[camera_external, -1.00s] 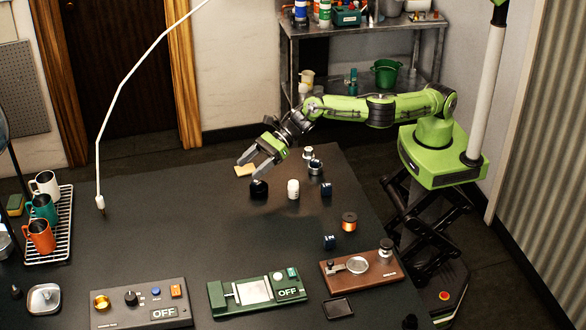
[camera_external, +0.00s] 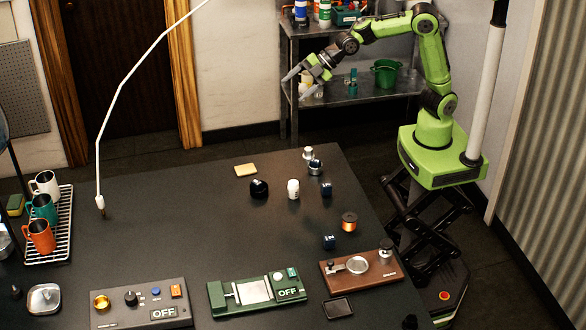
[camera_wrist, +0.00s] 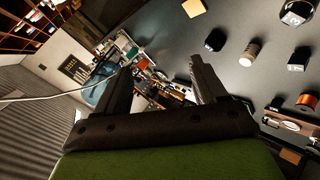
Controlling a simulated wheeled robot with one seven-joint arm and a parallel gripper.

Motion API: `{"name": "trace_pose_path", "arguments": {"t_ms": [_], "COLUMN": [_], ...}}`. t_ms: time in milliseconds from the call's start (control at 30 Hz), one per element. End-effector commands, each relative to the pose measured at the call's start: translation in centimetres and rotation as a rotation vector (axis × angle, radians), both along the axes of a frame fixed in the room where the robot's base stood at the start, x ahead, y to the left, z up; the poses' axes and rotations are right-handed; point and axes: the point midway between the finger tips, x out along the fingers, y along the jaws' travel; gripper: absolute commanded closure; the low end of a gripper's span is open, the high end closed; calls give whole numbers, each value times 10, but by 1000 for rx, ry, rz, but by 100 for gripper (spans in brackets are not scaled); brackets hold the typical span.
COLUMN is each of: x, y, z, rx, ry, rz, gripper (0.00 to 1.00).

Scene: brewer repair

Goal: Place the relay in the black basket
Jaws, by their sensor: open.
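Two small dark blue blocks stand on the table's right half: one farther back (camera_external: 326,189) with a pale label, one nearer (camera_external: 329,242) with white marking. Either may be the relay; I cannot tell. A black knob-like piece (camera_external: 258,189) and a white ribbed cylinder (camera_external: 293,189) stand to the left of the rear block. The wrist view also shows a dark block (camera_wrist: 298,60) and the white cylinder (camera_wrist: 250,52). I make out no black basket. My gripper (camera_external: 297,85) is open and empty, raised beyond the table's far edge, in front of the shelf.
The metal shelf (camera_external: 352,97) behind holds a green bucket (camera_external: 385,72) and bottles. A mug rack (camera_external: 62,247) is at left. Several devices line the front, including a green one marked OFF (camera_external: 240,293). A copper spool (camera_external: 349,221) stands at right. The table's middle is clear.

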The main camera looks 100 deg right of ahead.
Motion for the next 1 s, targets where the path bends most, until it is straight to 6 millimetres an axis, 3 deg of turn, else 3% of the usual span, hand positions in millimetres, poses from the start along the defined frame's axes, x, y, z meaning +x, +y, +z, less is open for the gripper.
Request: {"name": "trace_pose_path", "arguments": {"t_ms": [33,200,300,433,500,600,1000], "x": [-33,-151,-222,-291,-311,-322,-321], "y": [9,42,56,62,62,61,62], "z": [11,20,12,-7,-14,-19,-18], "rx": [136,484,599,666,681,690,691], "ry": [38,230,324,379,387,391,392], "rz": [-68,-329,-513,-740,-821,-870,-868], "gripper": [29,29,29,29,29,29,29]}}
